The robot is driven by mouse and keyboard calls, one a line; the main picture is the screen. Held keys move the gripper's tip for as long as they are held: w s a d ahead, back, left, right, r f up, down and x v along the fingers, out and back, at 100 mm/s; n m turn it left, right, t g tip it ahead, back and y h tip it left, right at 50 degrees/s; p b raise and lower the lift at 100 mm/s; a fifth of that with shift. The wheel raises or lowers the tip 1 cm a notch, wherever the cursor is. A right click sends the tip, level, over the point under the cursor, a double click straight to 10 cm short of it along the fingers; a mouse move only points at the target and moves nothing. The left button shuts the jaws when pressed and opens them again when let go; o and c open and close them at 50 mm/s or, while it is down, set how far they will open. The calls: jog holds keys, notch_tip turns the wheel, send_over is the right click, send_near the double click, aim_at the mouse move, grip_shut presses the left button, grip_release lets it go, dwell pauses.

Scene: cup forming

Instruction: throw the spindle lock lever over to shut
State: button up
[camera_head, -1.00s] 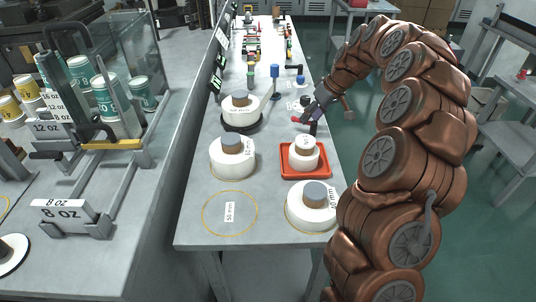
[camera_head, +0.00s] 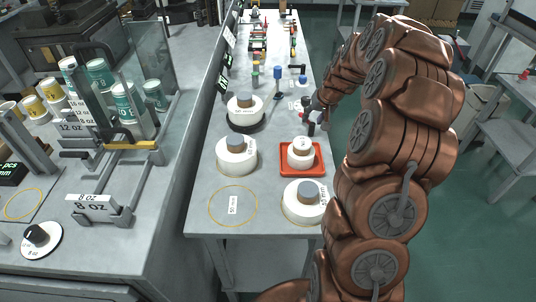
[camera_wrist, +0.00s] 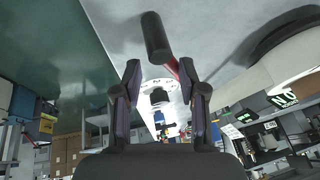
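A lever with a dark cylindrical grip (camera_wrist: 156,38) and a red bar (camera_wrist: 173,66) shows in the wrist view. I take it for the spindle lock lever. The grip lies just beyond my fingertips, and the red bar runs back towards the right finger. My gripper (camera_wrist: 160,82) is open, its two fingers apart with nothing clearly held between them. I cannot tell whether the right finger touches the bar. In the head view my gripper (camera_head: 308,116) is small and dark over the bench's right edge, beside a short dark post (camera_head: 311,129). The lever is mostly hidden there.
White rolls stand on the grey bench (camera_head: 210,215), one in a red tray (camera_head: 317,171) nearest my gripper. Another roll (camera_head: 245,107) sits on a black base. A blue-knobbed post (camera_head: 277,72) stands further back. Open floor (camera_head: 440,230) lies to the right.

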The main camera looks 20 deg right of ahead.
jog(key=shift+s+r, duration=0.1)
jog(key=shift+r, duration=0.15)
jog(key=b+v, duration=0.2)
jog(key=v, duration=0.6)
jog(key=s+a+n+g, duration=0.2)
jog(key=s+a, duration=0.6)
jog(key=a, duration=0.3)
jog(key=s+a+r+n+g+y, duration=0.1)
jog(key=s+a+g, duration=0.1)
jog(key=s+a, duration=0.7)
jog(key=shift+a+r+n, duration=0.35)
jog(key=shift+a+n, duration=0.05)
jog(key=shift+a, duration=1.3)
jog(key=shift+c, duration=0.3)
